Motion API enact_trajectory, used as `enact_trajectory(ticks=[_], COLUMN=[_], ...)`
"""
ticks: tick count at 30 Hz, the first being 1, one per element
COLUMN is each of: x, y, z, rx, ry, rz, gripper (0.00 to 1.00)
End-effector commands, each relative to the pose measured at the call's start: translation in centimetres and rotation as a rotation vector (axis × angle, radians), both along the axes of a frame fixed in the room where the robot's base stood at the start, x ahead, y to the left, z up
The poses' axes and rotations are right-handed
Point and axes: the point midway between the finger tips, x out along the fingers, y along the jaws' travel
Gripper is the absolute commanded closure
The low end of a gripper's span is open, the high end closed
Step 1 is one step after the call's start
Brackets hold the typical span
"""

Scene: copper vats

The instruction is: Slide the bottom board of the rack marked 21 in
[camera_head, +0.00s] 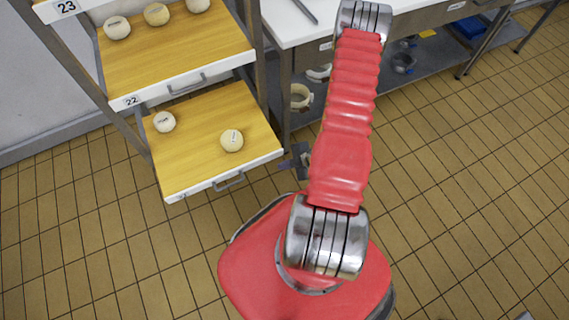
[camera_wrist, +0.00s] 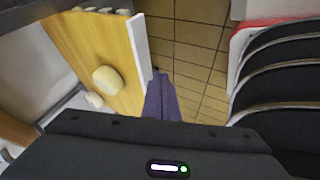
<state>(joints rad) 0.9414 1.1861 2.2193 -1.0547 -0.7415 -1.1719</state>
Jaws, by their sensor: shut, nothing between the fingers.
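The bottom board (camera_head: 195,160) of the rack is a wooden shelf with a white front edge and a grey handle (camera_head: 229,180). It sticks out forward of the rack's posts. Its label (camera_head: 182,197) is too small to read. Two pale round pieces, one at the left (camera_head: 164,122) and one at the right (camera_head: 232,140), lie on it. My gripper (camera_head: 297,160) is shut and empty, just right of the board's front right corner. In the wrist view its purple fingers (camera_wrist: 162,90) point down beside the board's white edge (camera_wrist: 141,45); contact cannot be told.
A white table (camera_head: 290,30) with a lower shelf stands right of the rack. Tiled floor (camera_head: 120,260) in front is clear.

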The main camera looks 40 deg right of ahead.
Motion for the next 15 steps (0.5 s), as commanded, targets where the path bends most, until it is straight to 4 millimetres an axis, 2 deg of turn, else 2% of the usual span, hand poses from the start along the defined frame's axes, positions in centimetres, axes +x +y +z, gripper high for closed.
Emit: enact_trajectory(ticks=[15], x=[3.9], y=[1.8], z=[-5.7], rx=[0.001], ry=[0.001], rz=[0.002], gripper=[1.0])
